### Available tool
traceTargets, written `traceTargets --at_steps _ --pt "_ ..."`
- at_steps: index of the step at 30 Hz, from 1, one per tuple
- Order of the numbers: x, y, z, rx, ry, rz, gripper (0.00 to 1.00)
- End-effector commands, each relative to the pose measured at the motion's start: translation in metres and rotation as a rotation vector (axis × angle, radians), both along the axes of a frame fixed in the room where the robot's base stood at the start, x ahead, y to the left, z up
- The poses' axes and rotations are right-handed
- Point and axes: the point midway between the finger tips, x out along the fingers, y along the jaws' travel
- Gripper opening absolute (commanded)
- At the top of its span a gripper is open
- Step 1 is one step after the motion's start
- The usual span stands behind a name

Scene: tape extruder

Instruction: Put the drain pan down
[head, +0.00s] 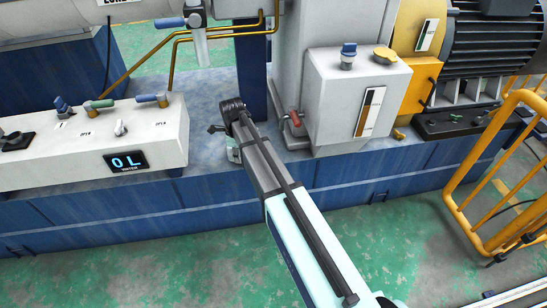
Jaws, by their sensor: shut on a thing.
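My gripper (216,128) is at the far end of my arm, low over the blue machine base, between the white control box and the grey tank. It is small and dark in the head view, and my arm covers part of it. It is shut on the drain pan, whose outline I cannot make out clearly. A small pale piece (233,151) shows just below the gripper, left of my arm; I cannot tell whether it is part of the pan. I cannot tell whether the pan touches the base top.
The grey tank (330,90) with a red-handled valve (295,118) stands right of the gripper. The white control box (70,150), its display reading "0 L", is at left. The blue base (205,90) has bare top behind the gripper. A yellow railing (465,195) stands at right.

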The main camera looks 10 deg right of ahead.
Motion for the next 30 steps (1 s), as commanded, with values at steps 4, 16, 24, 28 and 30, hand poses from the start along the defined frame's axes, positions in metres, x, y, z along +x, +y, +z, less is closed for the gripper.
traceTargets --at_steps 4,16,24,28,30 --pt "-0.003 -0.039 -0.001 0.000 -0.001 -0.004 0.00" --pt "-0.006 -0.121 -0.001 0.001 0.000 -0.001 0.00" --pt "-0.006 -0.131 -0.008 0.000 0.001 0.003 0.00" --pt "-0.007 -0.131 -0.025 0.000 0.001 0.002 0.00" --pt "-0.006 -0.130 -0.033 0.000 0.001 0.002 0.00"
